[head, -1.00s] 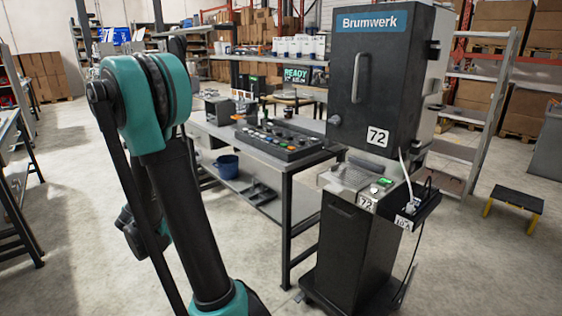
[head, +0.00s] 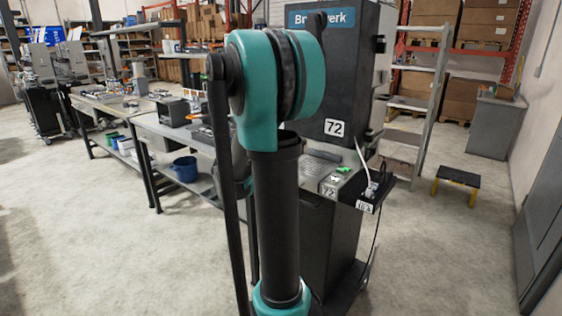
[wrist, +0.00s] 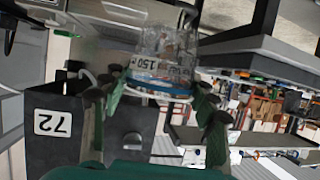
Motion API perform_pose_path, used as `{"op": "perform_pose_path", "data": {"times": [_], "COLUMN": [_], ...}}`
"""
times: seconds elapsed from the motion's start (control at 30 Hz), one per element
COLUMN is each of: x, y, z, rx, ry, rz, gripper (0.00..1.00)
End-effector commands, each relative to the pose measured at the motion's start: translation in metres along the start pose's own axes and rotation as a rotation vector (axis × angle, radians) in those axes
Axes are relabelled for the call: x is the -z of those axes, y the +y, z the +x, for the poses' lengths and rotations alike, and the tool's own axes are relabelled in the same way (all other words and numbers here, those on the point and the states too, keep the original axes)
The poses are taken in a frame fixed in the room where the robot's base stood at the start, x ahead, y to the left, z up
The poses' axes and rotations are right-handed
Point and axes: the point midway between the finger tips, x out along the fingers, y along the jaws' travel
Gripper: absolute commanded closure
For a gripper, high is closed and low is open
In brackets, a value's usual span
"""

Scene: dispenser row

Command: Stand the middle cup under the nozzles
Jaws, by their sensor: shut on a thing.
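My gripper (wrist: 155,92) has dark pads on green fingers and is shut on a clear cup (wrist: 172,50) in the wrist view. The cup is marked "150" and has a blue band by the pads. I cannot tell from the tilted wrist picture whether the cup is upright. In the head view my arm stands in the middle and hides part of the dark Brumwerk machine (head: 352,88) numbered 72. My gripper and the cup do not show there. I cannot make out the nozzles or other cups.
A long workbench (head: 150,124) runs to the left, with a blue bucket (head: 185,168) on its lower shelf. A small tray (head: 362,190) juts from the machine's right side, with cables. A step stool (head: 458,180) stands at right. The floor at left and front right is clear.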

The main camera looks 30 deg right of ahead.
Motion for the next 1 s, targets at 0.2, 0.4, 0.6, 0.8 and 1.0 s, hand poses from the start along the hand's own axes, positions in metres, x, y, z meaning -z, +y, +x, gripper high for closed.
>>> {"op": "perform_pose_path", "data": {"times": [0.2,0.4,0.6,0.8,1.0], "x": [0.023,0.028,0.035,0.042,0.049], "y": [0.035,0.039,0.042,0.044,0.046], "z": [0.001,0.010,0.029,0.049,0.070], "rx": [-0.110,-0.121,-0.120,-0.119,-0.119], "ry": [-0.001,-0.001,-0.001,-0.001,-0.002], "rz": [0.045,0.050,0.050,0.049,0.049], "gripper": [0.61,0.61,0.61,0.61,0.61]}}
